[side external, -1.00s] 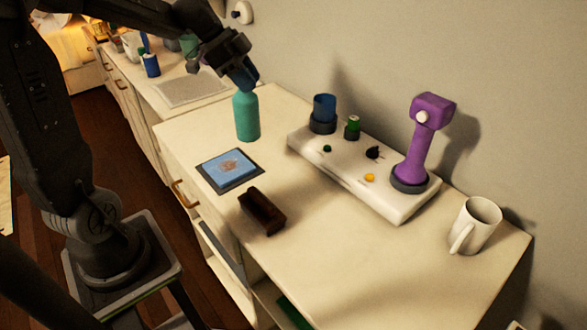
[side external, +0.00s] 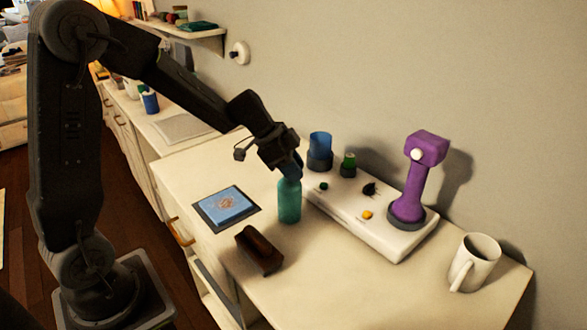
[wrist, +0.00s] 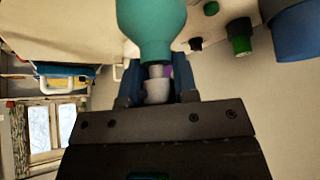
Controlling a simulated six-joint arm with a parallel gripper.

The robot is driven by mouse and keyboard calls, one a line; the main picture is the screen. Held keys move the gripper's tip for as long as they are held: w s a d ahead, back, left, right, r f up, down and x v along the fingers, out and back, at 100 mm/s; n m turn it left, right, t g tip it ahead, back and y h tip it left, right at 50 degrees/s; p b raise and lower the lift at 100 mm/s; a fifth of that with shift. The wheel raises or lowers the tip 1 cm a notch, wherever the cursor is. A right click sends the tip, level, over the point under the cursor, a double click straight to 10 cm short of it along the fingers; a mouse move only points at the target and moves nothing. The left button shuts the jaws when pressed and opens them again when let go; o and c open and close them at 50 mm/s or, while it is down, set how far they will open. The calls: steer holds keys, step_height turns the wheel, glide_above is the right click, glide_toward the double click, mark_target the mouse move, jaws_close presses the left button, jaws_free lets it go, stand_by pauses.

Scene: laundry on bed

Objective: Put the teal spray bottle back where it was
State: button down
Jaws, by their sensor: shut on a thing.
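The teal spray bottle (side external: 289,201) is upright in front of the white board's left end in the side view. My gripper (side external: 289,168) is shut on its neck from above. I cannot tell whether its base touches the top of the cabinet (side external: 335,285) or hangs just above it. In the wrist view the bottle's teal body (wrist: 152,25) and pale neck show between the two blue fingers of my gripper (wrist: 156,88).
The white board (side external: 384,238) holds a blue cup (side external: 320,146), a green-capped item (side external: 348,162) and a purple device (side external: 416,180). A white mug (side external: 474,262) stands right.

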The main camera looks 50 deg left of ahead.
steer(key=shift+f, duration=0.35)
steer(key=c, duration=0.9)
jaws_free()
steer(key=shift+r, duration=0.2)
steer(key=v, duration=1.2)
steer(key=s+d+n+y, duration=0.1)
steer(key=s+d+n, duration=0.2)
steer(key=s, duration=0.3)
steer(key=s+d+n+y, duration=0.2)
steer(key=s+n, duration=0.1)
steer(key=s, duration=0.3)
steer(key=s+d+n+t+y, duration=0.1)
steer(key=s+d+n, duration=0.2)
steer(key=s, duration=0.3)
steer(key=shift+s+d+r+y, duration=0.25)
steer(key=shift+s+d+y, duration=0.05)
steer(key=shift+d, duration=0.1)
